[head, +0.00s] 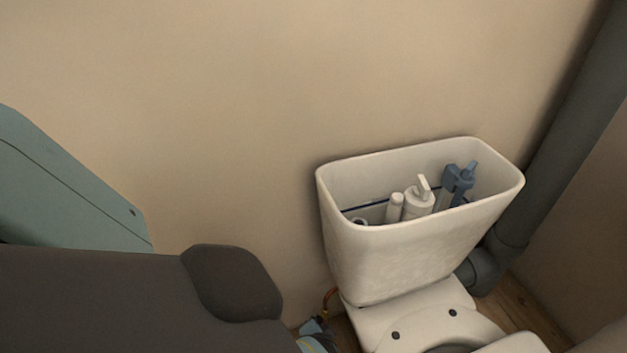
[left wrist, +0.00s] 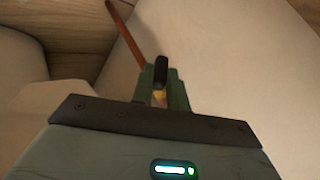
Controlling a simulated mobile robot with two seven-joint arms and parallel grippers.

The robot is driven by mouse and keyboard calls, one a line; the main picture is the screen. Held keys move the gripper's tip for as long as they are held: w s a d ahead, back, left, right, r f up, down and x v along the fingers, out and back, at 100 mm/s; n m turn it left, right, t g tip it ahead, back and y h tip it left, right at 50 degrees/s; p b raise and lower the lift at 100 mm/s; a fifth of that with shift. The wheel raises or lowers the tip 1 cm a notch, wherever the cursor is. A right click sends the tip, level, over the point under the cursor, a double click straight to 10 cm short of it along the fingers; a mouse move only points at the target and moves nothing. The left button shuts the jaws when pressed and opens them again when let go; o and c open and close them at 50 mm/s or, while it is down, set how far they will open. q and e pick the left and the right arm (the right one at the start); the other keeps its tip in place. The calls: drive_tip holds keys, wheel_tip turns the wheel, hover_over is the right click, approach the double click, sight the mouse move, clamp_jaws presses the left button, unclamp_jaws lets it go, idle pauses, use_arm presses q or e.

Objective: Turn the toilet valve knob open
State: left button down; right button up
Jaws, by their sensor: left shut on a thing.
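The black valve knob (left wrist: 160,71) sits between the fingers of my left gripper (left wrist: 161,92) in the left wrist view. The gripper is shut on it. A small yellowish part shows between the fingers, just below the knob. A copper pipe (left wrist: 126,36) runs from the top of that view down toward the knob. In the head view my left gripper (head: 317,332) is low, left of the toilet, partly hidden by my dark arm link. The orange-red pipe end (head: 330,298) shows just above it. The knob itself cannot be made out there. My right gripper is in neither view.
The toilet's open cistern (head: 390,262) stands close right of my left gripper, with white and blue fittings (head: 418,200) inside. The toilet bowl and seat (head: 420,318) are below it. A beige wall (head: 250,100) is behind. A grey drainpipe (head: 560,150) rises at the right.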

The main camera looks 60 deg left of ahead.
use_arm(q)
drive_tip(key=h+p, duration=0.1)
drive_tip(key=h, duration=0.1)
drive_tip(key=a+n+t+h+p, duration=0.1)
drive_tip(key=h+p, duration=0.1)
drive_tip(key=h, duration=0.1)
drive_tip(key=shift+s+r+n, duration=0.15)
drive_tip(key=shift+s+n, duration=0.05)
drive_tip(key=shift+n, duration=0.1)
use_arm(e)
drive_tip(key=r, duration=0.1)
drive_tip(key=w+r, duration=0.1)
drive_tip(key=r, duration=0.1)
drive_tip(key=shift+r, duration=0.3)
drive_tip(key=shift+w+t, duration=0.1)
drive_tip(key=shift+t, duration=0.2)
use_arm(q)
drive_tip(key=c, duration=1.4)
unclamp_jaws()
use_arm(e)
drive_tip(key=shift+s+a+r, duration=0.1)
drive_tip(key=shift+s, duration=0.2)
use_arm(q)
drive_tip(key=shift+w+d, duration=0.1)
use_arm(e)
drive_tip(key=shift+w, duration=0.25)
